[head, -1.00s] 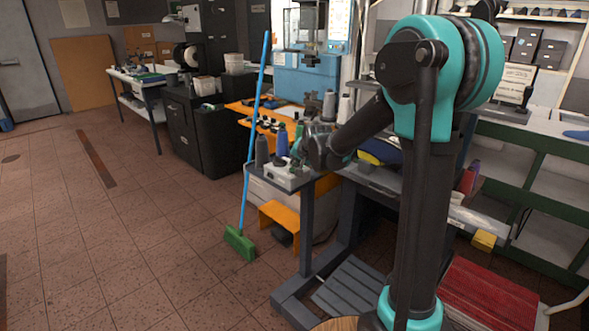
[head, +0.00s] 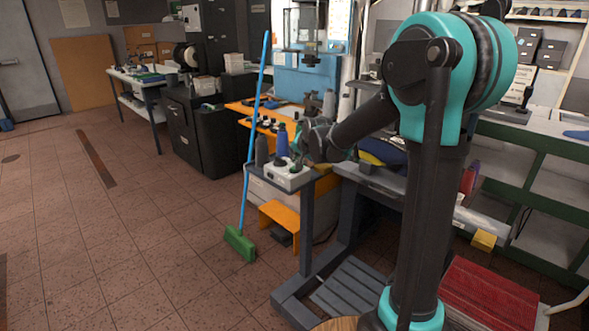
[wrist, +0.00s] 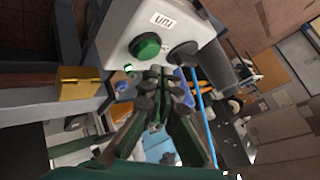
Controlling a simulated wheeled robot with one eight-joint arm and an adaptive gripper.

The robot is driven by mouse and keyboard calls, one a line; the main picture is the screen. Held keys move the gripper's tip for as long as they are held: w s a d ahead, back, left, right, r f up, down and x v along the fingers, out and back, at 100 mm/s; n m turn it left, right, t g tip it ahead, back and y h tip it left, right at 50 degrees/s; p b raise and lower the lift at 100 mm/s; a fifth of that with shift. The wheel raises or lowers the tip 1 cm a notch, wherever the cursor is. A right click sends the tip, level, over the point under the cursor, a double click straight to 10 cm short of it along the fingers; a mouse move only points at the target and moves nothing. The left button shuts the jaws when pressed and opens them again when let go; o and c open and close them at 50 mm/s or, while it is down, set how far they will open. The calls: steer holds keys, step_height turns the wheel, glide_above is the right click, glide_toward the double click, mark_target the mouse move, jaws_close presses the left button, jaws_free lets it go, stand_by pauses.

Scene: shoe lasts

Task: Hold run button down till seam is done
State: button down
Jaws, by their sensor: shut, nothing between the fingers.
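A white control box (head: 287,177) stands on the corner of the grey workbench in the head view. In the wrist view the control box (wrist: 120,25) shows a green button (wrist: 146,46) beside a label reading RUN, upside down. A dark round knob or button (wrist: 182,55) sits to its right. My gripper (wrist: 155,74) is shut and empty, its fingertips just below the green button in the picture. The button's face is in plain view; I cannot tell the gap in depth. In the head view my gripper (head: 300,148) is small, just above and behind the box.
A blue bottle (head: 282,140) and a dark bottle (head: 262,151) stand close to the box. A blue-handled broom (head: 256,130) leans at the bench's left. A yellow box (wrist: 80,83) shows in the wrist view. Open tiled floor (head: 130,240) lies to the left.

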steer(key=shift+r, duration=2.45)
steer(key=s+d+f+n+g+h, duration=0.1)
steer(key=s+d+f, duration=0.5)
steer(key=s, duration=0.6)
steer(key=s+d+f+n+g+h, duration=0.1)
steer(key=s+d+f, duration=0.5)
steer(key=s, duration=0.6)
steer(key=s+d+f+n+g+h, duration=0.1)
steer(key=s+d+f, duration=0.5)
steer(key=s, duration=0.6)
steer(key=shift+d+f+n+g, duration=0.4)
steer(key=shift+f+n+g, duration=0.25)
steer(key=shift+n, duration=0.25)
